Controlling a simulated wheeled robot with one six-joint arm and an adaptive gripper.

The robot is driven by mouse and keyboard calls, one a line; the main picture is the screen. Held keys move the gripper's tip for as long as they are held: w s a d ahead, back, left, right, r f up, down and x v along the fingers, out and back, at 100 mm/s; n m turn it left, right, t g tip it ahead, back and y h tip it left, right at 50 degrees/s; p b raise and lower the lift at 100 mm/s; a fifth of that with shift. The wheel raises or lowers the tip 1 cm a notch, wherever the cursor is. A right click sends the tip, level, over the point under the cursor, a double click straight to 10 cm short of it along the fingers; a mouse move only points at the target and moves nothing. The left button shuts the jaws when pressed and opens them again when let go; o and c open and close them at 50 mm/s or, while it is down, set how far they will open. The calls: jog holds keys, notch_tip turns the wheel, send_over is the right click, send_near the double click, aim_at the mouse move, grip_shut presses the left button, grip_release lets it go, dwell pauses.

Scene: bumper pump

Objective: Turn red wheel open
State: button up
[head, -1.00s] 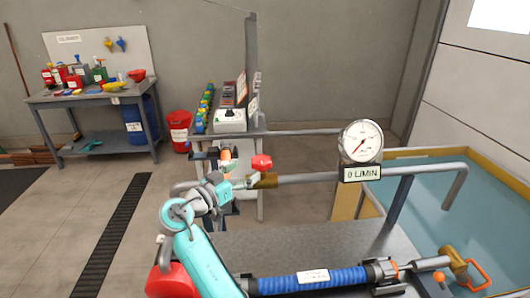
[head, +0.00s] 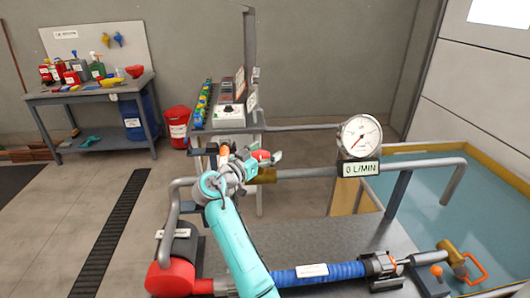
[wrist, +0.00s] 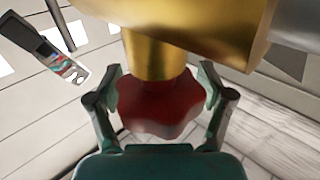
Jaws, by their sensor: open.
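The red wheel (wrist: 160,108) sits on a brass valve body (wrist: 185,28) in the wrist view. My open gripper (wrist: 160,72) has one finger on each side of the wheel, with the wheel between them. A gap shows at the right finger; whether the left finger touches cannot be told. In the head view the red wheel (head: 262,155) is partly hidden by my gripper (head: 264,158), above the brass valve (head: 266,175) on the grey pipe.
A gauge (head: 359,136) with a display reading 0 L/MIN (head: 361,169) stands right of the valve. A red pump (head: 172,278) and blue hose (head: 320,273) lie below. A water tank (head: 440,200) is at right, a control panel (head: 229,115) behind.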

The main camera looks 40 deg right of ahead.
jog(key=shift+c, duration=0.3)
jog(key=c, duration=0.9)
